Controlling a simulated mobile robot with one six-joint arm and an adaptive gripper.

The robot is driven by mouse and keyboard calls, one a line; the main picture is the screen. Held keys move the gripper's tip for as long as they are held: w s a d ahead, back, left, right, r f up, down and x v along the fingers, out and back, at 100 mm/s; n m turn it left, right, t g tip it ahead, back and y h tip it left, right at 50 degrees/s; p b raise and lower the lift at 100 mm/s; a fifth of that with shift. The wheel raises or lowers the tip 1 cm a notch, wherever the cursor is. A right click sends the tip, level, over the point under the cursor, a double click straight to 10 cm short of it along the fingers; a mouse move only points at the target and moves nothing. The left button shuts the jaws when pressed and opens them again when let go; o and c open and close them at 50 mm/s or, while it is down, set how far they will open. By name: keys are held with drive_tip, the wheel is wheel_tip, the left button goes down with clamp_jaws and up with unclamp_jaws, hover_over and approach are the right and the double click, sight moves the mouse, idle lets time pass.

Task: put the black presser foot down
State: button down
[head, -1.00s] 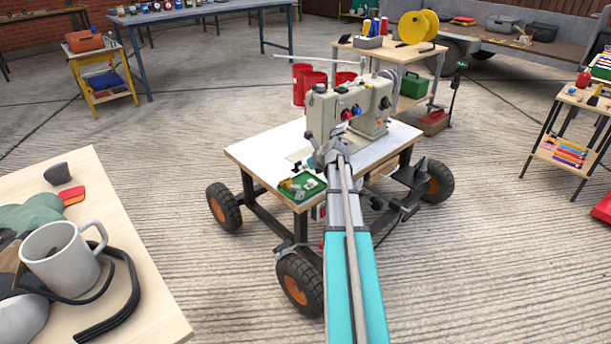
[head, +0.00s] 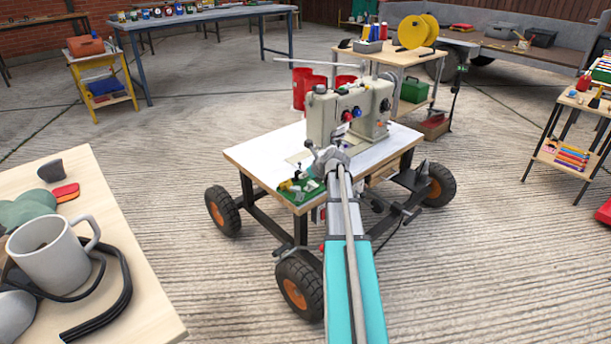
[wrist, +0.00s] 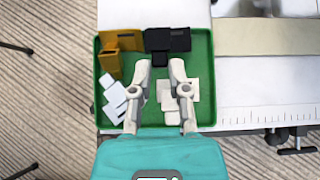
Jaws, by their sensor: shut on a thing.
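The black presser foot (wrist: 166,40) is between the fingertips of my gripper (wrist: 161,68) in the wrist view. My gripper is shut on its narrow lower part. The foot is over the far side of the green tray (wrist: 205,92), overlapping its far rim; I cannot tell whether it touches the tray. The tray also shows in the head view (head: 303,197), on the near left corner of the sewing table, with my gripper (head: 309,172) over it. There the presser foot is too small to make out.
The tray also holds ochre pieces (wrist: 112,62) at left, white pieces (wrist: 113,100) at lower left and cream pieces (wrist: 190,92) at right. The sewing machine (head: 335,118) stands just behind the tray. A mug (head: 55,255) sits on a separate table at left.

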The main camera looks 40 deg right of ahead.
drive_tip(key=shift+f+b, duration=0.3)
drive_tip(key=shift+f, duration=0.05)
drive_tip(key=c, duration=0.6)
unclamp_jaws()
drive_tip(key=shift+r, duration=0.25)
drive_tip(key=shift+r+p, duration=0.45)
drive_tip(key=shift+p, duration=0.25)
drive_tip(key=shift+s+r, duration=0.2)
drive_tip(key=shift+r, duration=0.05)
drive_tip(key=p+v, duration=0.7)
drive_tip(key=v, duration=0.4)
drive_tip(key=shift+s+p, duration=0.15)
drive_tip(key=shift+p, duration=0.25)
